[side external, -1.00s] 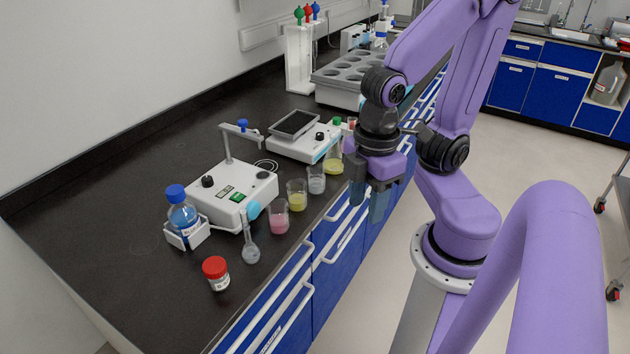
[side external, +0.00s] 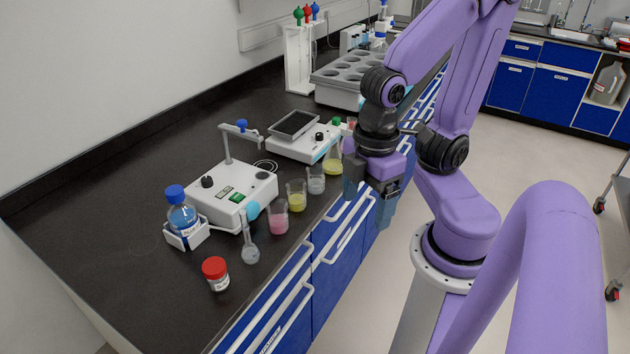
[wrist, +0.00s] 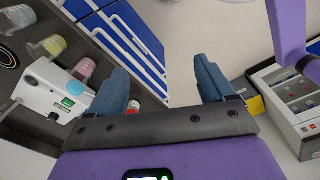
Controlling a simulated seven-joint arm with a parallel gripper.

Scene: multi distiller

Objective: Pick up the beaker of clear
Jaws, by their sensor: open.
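The beaker of clear (side external: 316,181) stands upright on the black bench near its front edge, between a beaker of yellow (side external: 297,196) and a flask of yellow (side external: 333,161). My gripper (side external: 369,196) is open and empty, to the right of the clear beaker and apart from it, out past the bench edge by the drawers. In the wrist view the open fingers (wrist: 161,72) have nothing between them but floor and drawer fronts. A clear beaker (wrist: 14,19) shows at that view's top left corner, partly cut off.
Behind are a white instrument (side external: 233,190) and a balance (side external: 300,135). Drawer handles (side external: 342,245) stick out below the bench.

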